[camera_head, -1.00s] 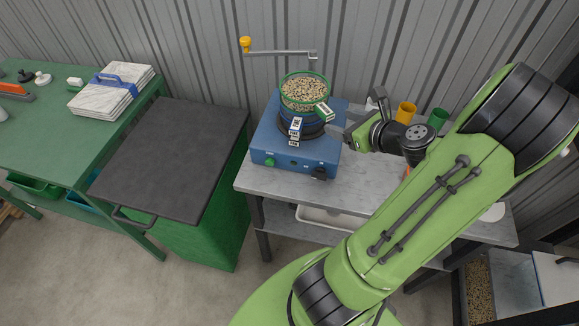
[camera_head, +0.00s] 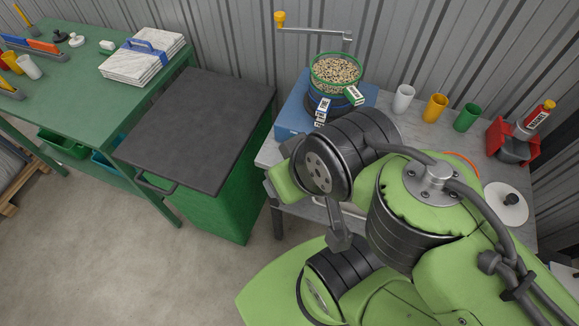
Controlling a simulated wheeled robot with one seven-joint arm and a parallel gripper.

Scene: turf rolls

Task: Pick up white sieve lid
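A round white lid with a black knob (camera_head: 505,203), which looks like the white sieve lid, lies flat at the right end of the grey bench. It is clear of my arm's outline. My gripper (camera_head: 337,232) appears below the wrist, in front of the bench's front edge, well to the left of the lid. Only a dark finger-like part shows, and my arm links hide much of it. I cannot see whether it is open or holds anything. A green-rimmed sieve (camera_head: 336,73) full of pale pellets sits on the blue machine (camera_head: 293,112).
White (camera_head: 404,98), yellow (camera_head: 435,107) and green (camera_head: 467,117) cups stand along the bench back. A red holder (camera_head: 513,142) with a bottle stands behind the lid. A black-topped green cabinet (camera_head: 200,130) and a green table (camera_head: 75,85) are on the left.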

